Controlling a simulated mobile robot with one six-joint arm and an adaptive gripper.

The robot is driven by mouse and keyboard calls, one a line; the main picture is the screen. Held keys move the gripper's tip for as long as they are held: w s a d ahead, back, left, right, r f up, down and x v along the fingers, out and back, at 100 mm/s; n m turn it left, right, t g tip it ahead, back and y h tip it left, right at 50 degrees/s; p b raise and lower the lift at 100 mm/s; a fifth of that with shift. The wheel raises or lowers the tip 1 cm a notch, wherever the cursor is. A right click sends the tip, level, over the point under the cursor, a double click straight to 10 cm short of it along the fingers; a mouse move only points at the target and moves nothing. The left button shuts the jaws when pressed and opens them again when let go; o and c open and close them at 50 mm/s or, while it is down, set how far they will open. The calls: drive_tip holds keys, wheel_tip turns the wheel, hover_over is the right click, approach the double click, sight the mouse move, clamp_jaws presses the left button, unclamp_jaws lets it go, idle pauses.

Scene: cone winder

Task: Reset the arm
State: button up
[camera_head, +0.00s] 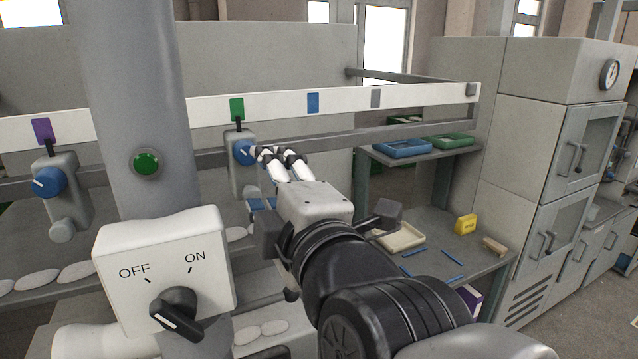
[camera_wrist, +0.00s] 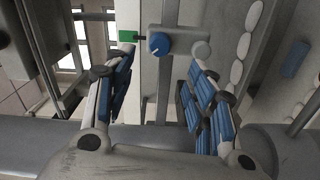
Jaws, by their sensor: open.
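My gripper (camera_head: 268,153) is at the end of my arm, in the middle of the head view, with its fingertips close to a blue knob (camera_head: 243,152) on a grey winder unit (camera_head: 240,178). In the wrist view, my gripper (camera_wrist: 165,75) is open, with its blue-padded fingers spread to either side and nothing between them. The blue knob (camera_wrist: 159,43) with a white mark shows ahead, between the fingertips. I cannot tell whether a fingertip touches it.
A white rail (camera_head: 420,94) carries purple, green, blue and grey tags. A switch box (camera_head: 160,262) marked OFF and ON and a grey column (camera_head: 130,110) stand at left. A table (camera_head: 480,262) with a beige tray (camera_head: 398,238) and a grey cabinet (camera_head: 530,145) are at right.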

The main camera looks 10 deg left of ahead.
drive_tip(key=shift+s+d, duration=0.1)
drive_tip(key=shift+s, duration=0.05)
drive_tip(key=shift+f, duration=0.1)
drive_tip(key=s+d+f+m+g+h, duration=0.2)
drive_tip(key=d+f+m+h, duration=0.1)
drive_tip(key=d+f+m, duration=0.4)
drive_tip(key=s+d+f+m+g+h, duration=0.2)
drive_tip(key=d+f+m+g+h, duration=0.15)
drive_tip(key=d+f, duration=0.4)
drive_tip(key=s+d+f+m+g+h, duration=0.3)
drive_tip(key=s+d+f+m+g, duration=0.2)
drive_tip(key=s+d+f+m, duration=0.5)
drive_tip(key=shift+s+f+m, duration=0.55)
drive_tip(key=shift+s+m, duration=0.4)
drive_tip(key=shift+s, duration=0.25)
drive_tip(key=shift+d, duration=0.1)
